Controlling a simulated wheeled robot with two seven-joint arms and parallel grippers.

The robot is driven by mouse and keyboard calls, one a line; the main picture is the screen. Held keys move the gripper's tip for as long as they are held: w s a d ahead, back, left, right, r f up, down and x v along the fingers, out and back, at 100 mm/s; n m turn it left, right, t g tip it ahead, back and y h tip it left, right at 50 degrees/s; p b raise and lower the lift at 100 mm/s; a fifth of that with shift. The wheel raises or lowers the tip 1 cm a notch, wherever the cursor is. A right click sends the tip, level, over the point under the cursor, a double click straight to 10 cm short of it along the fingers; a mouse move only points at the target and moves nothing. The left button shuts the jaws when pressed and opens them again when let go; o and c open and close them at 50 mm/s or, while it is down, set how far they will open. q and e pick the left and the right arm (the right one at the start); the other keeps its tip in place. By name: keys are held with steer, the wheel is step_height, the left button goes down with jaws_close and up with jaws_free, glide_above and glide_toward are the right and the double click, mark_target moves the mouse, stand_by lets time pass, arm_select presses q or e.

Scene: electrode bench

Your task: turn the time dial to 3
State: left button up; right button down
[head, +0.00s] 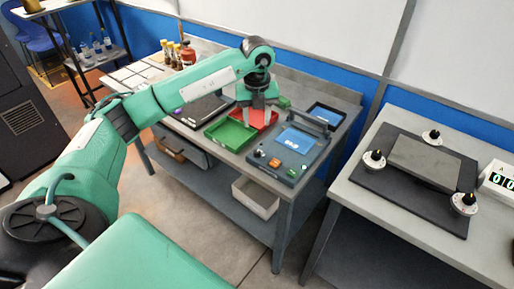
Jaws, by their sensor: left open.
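Three white dials with black knobs stand around a dark grey plate on the right bench: a left one (373,163), a back one (432,138) and a front right one (465,205). Their markings are too small to read, so I cannot tell which is the time dial. My left gripper (257,120) is open and empty, pointing down by the red and green trays, far to the left of the dials. My right gripper is out of view.
A green tray (229,136) and a red tray (265,112) are under and beside my left gripper. Brown bottles (187,56) stand at the back left. A white digital display (499,181) is at the right edge. A gap separates the two benches.

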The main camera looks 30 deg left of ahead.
mark_target(257, 151)
arm_select(q)
step_height(257, 151, down, 12)
steer(key=shift+f+p, duration=0.2)
steer(key=shift+p, duration=0.5)
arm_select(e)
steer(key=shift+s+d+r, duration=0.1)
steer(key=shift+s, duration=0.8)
arm_select(q)
jaws_close()
